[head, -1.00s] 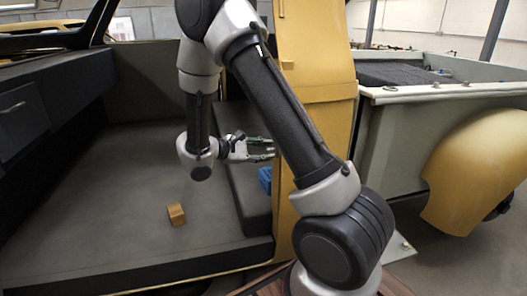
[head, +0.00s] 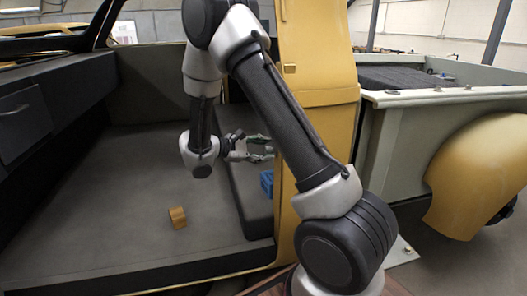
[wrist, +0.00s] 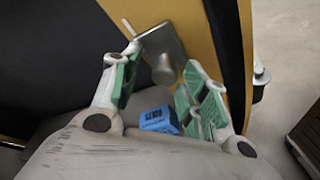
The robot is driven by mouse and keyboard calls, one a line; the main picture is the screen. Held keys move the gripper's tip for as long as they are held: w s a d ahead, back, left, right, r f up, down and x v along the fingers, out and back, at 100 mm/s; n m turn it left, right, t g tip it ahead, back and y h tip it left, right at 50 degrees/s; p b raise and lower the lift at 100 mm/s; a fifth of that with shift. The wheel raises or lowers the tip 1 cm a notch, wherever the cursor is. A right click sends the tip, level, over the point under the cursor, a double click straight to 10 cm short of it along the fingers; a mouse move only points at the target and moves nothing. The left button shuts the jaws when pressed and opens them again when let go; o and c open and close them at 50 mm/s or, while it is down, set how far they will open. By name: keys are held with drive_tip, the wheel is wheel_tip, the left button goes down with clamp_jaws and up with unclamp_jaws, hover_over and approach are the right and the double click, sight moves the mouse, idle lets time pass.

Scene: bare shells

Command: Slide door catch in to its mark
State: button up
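The door catch (wrist: 163,50) is a grey metal plate with a rounded knob, on the yellow door post (wrist: 203,30) in the wrist view. Its knob appears between my fingertips, apart from both pads; the depth gap is hard to judge. My gripper (wrist: 162,60) is open and empty, with green pads on both fingers. In the head view my gripper (head: 268,148) reaches right toward the inner side of the yellow post (head: 318,120), which hides the catch there. I cannot make out the mark.
A blue box (wrist: 160,120) rests on the dark seat (head: 250,205) below my gripper. An orange-brown block (head: 177,218) lies on the grey cab floor (head: 120,210). A small brass piece (head: 290,69) is on the post's outer face. The floor left of my arm is mostly clear.

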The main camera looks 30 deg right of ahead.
drive_tip(key=v, duration=1.2)
idle(0.3)
